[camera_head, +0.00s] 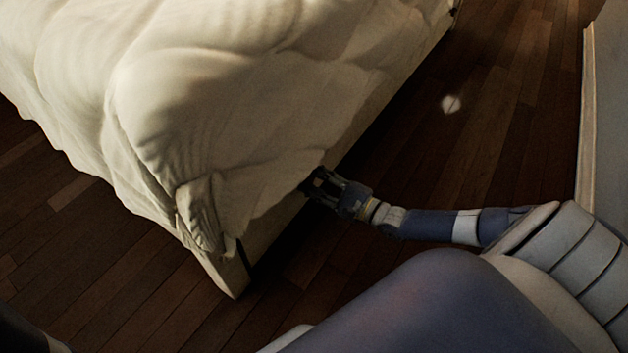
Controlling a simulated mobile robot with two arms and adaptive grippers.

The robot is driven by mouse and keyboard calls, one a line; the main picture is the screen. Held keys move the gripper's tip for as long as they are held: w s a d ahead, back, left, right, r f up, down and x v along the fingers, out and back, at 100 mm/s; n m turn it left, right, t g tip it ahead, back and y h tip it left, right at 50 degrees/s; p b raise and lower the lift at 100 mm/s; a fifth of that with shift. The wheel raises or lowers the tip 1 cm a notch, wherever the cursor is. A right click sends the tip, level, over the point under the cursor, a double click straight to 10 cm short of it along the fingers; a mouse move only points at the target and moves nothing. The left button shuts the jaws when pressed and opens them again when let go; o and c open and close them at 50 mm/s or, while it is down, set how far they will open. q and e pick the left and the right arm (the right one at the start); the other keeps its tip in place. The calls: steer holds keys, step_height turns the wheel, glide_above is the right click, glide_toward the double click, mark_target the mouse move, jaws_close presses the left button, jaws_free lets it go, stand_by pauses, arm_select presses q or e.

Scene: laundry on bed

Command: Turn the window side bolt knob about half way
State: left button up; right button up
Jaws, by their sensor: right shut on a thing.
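My right gripper (312,184) is at the side of the bed (238,276), just below the edge of the cream cover. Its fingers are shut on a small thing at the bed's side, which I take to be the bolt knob. The knob itself is hidden by the fingers, so I cannot see how far it is turned. My right arm reaches in from the right, low over the floor. My left gripper is not in view.
A cream quilted cover (230,90) drapes over the bed, with a loose fold hanging at the near corner. Dark wooden floor (480,130) lies clear to the right of the bed. A pale upright panel or wall (606,120) stands at the right edge.

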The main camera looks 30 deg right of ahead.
steer(key=shift+f+m, duration=0.1)
steer(key=shift+m, duration=0.2)
stand_by(0.4)
steer(key=o, duration=1)
steer(key=shift+o, duration=0.2)
steer(key=v, duration=1.2)
